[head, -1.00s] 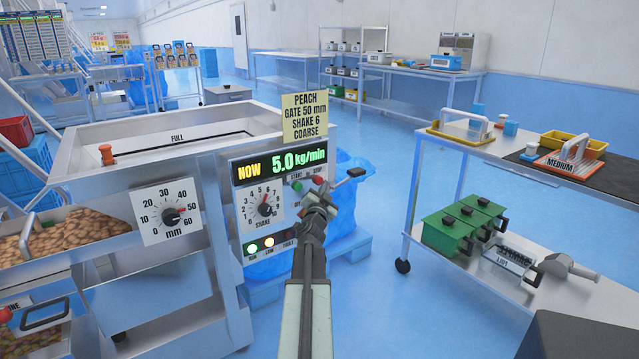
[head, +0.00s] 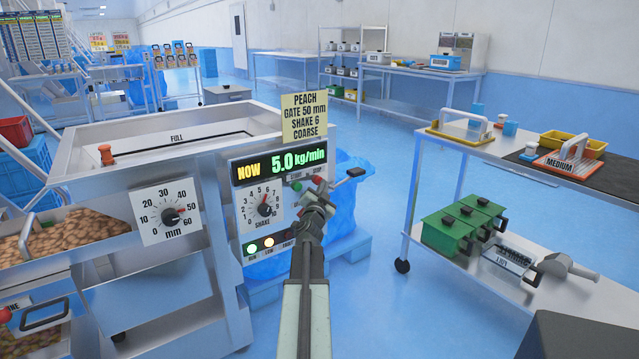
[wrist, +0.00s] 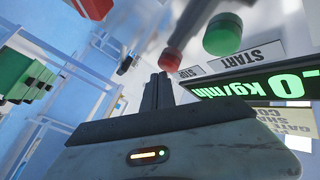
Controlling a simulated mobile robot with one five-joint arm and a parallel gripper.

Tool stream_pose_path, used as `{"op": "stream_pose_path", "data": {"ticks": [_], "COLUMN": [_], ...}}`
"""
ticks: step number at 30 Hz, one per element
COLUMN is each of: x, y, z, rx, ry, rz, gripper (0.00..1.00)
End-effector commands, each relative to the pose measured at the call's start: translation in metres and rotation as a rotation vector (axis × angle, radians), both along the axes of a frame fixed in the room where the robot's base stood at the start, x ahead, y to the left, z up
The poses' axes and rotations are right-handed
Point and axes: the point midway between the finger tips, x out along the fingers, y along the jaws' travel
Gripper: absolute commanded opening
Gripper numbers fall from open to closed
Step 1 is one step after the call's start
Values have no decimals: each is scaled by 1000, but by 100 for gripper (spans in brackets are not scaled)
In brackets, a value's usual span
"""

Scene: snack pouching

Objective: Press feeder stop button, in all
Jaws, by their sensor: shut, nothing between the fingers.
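The red stop button (head: 317,181) is on the upper right of the feeder's control panel, beside the green start button (head: 297,186). In the wrist view the red stop button (wrist: 171,61) is just beyond and right of my fingertips, near its STOP label; the green start button (wrist: 222,34) is farther right. My gripper (head: 320,190) is in front of the panel, just below the red button in the head view. Its fingers (wrist: 157,82) are together and empty. I cannot tell whether they touch the button. The display (head: 280,166) reads NOW 5.0 kg/min.
The shake dial (head: 264,211) and lit green and amber lamps (head: 252,248) are left of my gripper. A black-ended lever (head: 356,172) juts out to the right. A note (head: 304,117) stands above the panel. A cart (head: 418,178) stands right, across clear floor.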

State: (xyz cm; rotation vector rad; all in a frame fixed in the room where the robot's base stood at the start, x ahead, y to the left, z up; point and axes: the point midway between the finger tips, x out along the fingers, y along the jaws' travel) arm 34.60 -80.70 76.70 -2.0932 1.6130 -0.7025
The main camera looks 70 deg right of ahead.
Motion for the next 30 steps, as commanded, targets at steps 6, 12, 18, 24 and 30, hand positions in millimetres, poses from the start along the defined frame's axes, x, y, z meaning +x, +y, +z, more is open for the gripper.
{"op": "stream_pose_path", "data": {"ticks": [6, 12, 18, 24, 30], "x": [0, 1, 3, 5, 7], "y": [0, -1, -2, -3, -5], "z": [0, 0, 0, 0, 0], "rx": [0, 0, 0, 0, 0], "ry": [0, 0, 0, 0, 0], "rz": [0, 0, 0, 0, 0], "gripper": [0, 0, 0, 0, 0]}}
